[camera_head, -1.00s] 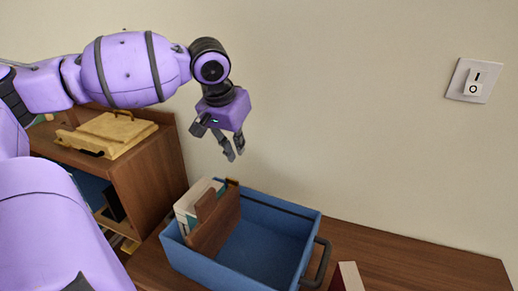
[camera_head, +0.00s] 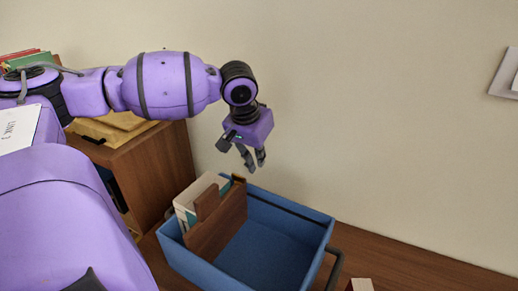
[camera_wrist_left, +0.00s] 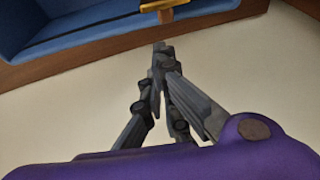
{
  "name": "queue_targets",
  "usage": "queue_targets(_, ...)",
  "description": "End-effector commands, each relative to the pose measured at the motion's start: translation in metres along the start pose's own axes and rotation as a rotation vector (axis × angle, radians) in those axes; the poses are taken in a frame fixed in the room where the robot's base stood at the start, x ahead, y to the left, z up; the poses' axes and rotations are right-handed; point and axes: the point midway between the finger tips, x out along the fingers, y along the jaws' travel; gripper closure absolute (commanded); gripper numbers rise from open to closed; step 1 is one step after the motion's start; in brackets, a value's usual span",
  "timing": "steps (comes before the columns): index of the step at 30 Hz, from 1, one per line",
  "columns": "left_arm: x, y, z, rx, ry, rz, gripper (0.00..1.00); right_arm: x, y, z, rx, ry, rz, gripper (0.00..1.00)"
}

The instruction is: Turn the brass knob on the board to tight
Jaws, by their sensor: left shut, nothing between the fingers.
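My left gripper (camera_head: 256,167) hangs fingers down above the far side of a blue bin, in front of the wall. Its fingers are shut and empty, and also show in the left wrist view (camera_wrist_left: 160,48). My right gripper is not in view.
The blue bin (camera_head: 185,262) holds upright books (camera_head: 187,206) and a brown wooden piece (camera_head: 215,230). It stands on a wooden top (camera_head: 410,265). A wooden cabinet (camera_head: 155,165) with a yellow box (camera_head: 112,130) is at left. A wall switch plate (camera_head: 506,75) is cut off at right.

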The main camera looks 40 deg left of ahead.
Motion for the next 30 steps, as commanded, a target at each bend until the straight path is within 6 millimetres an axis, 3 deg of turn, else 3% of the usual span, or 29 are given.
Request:
queue_targets(1,-0.013,-0.001,0.0,0.0,0.013,-0.001,1.0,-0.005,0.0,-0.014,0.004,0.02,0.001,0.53)
queue_targets(6,-0.018,-0.001,0.014,0.001,0.013,-0.001,1.0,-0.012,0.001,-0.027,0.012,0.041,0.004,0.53)
queue_targets(21,-0.017,0.0,0.027,0.001,0.01,0.0,1.0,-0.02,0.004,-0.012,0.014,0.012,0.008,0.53)
queue_targets(30,-0.018,0.002,0.025,0.027,0.011,0.011,1.0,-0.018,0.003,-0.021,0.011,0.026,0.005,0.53)
